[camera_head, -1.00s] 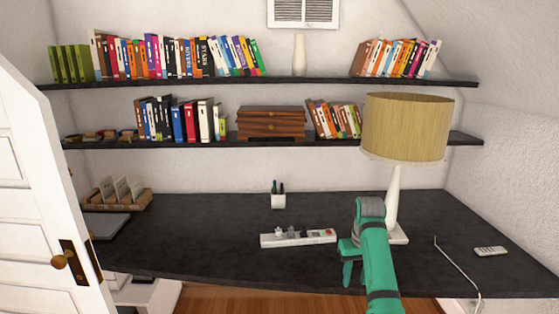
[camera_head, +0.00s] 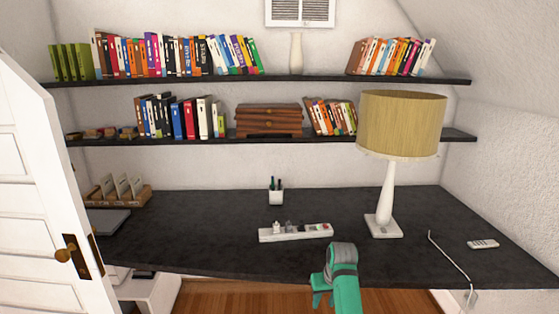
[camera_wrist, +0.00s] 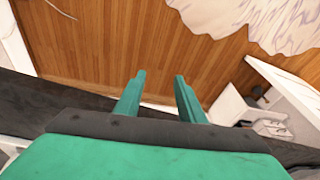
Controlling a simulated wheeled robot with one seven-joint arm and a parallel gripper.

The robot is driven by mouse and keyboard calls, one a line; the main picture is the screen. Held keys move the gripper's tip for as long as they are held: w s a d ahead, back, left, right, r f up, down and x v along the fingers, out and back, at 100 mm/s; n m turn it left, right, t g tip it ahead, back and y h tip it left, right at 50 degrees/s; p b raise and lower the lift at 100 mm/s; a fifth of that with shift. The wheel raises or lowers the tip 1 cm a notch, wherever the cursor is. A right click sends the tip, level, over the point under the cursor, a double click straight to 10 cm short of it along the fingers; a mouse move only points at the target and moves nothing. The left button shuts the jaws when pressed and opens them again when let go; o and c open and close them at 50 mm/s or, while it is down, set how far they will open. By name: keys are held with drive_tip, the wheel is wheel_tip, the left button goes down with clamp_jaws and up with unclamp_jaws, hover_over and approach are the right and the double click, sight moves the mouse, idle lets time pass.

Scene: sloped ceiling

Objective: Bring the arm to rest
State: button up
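My green arm shows at the bottom of the head view, with its grey joint (camera_head: 342,255) over the front edge of the black desk (camera_head: 210,235). In the wrist view, my gripper (camera_wrist: 159,77) has its two green fingers apart with nothing between them. The wrist camera looks down past the desk edge to the wooden floor (camera_wrist: 110,45). In the head view, the fingertips are largely hidden or too small to judge.
A white power strip (camera_head: 295,232) lies just behind my arm. A lamp (camera_head: 385,205) stands to its right, with a white cable (camera_head: 448,257) and a remote (camera_head: 483,244) beyond. A white door (camera_head: 40,200) stands at left.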

drive_tip(key=s+a+f+t+y, duration=0.15)
drive_tip(key=s+a+f, duration=0.25)
drive_tip(key=a+f, duration=0.4)
drive_tip(key=s+a+f+t, duration=0.2)
drive_tip(key=s+a+f, duration=0.2)
drive_tip(key=a+f, duration=0.45)
drive_tip(key=s+a+f+m+t, duration=0.15)
drive_tip(key=s+f, duration=0.25)
drive_tip(key=s, duration=0.4)
drive_tip(key=s+a+f+m+t, duration=0.1)
drive_tip(key=s+a+f+t, duration=0.15)
drive_tip(key=s, duration=0.55)
drive_tip(key=s+d+r+t+h, duration=0.1)
drive_tip(key=s+r, duration=0.2)
drive_tip(key=s, duration=0.7)
drive_tip(key=s+r+t+h, duration=0.1)
drive_tip(key=s+r, duration=0.2)
drive_tip(key=s, duration=0.6)
drive_tip(key=s+d+r+t, duration=0.1)
drive_tip(key=s+d+r, duration=0.1)
drive_tip(key=s+r, duration=0.5)
drive_tip(key=s+d+r+t, duration=0.2)
drive_tip(key=s+r, duration=0.6)
drive_tip(key=r, duration=0.3)
drive_tip(key=shift+r+n, duration=0.2)
drive_tip(key=shift+n, duration=0.15)
drive_tip(key=shift+w+d+h, duration=0.1)
drive_tip(key=shift+d+h, duration=0.05)
drive_tip(key=shift+h, duration=0.1)
